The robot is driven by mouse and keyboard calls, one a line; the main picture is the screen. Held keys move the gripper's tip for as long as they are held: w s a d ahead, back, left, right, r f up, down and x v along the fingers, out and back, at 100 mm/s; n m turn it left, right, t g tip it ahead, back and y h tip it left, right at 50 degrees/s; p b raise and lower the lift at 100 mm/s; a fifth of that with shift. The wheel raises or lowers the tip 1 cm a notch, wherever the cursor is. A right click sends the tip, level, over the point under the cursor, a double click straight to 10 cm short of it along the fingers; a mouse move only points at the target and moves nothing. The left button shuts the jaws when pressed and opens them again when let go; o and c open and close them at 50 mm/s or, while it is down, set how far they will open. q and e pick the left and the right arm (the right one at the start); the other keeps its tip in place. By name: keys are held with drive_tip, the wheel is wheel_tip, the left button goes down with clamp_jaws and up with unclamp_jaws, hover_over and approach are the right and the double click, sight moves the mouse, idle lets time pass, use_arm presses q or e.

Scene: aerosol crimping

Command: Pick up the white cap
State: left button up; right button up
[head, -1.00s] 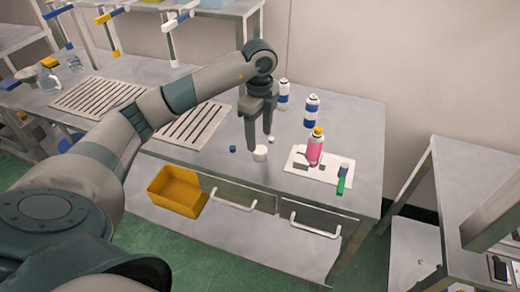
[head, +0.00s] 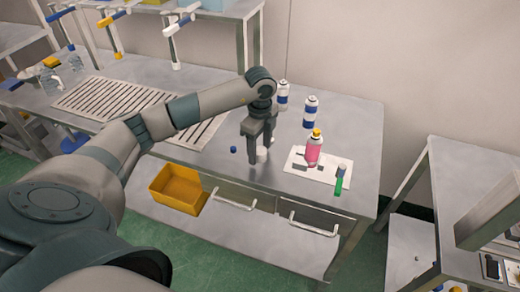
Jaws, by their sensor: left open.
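The white cap (head: 261,156) is a short white cylinder standing on the grey metal table near its front edge. My left gripper (head: 259,152) is open and points down at it. Its two fingers come down close to the cap, one at its left and one at its right or just behind it. The fingers hide part of the cap, and I cannot tell whether they touch it. My right gripper is not in view.
A small blue cap (head: 233,149) lies left of the gripper. To the right, a pink can with a yellow top (head: 313,150) and a green item (head: 338,186) are on a white sheet (head: 297,168). Blue-and-white cans (head: 310,112) stand behind. A yellow bin (head: 178,190) is below.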

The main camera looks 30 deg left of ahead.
sight(260, 150)
use_arm(q)
drive_tip(key=shift+f, duration=0.45)
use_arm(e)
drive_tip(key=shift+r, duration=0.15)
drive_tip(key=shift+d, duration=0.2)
use_arm(q)
drive_tip(key=c, duration=1.1)
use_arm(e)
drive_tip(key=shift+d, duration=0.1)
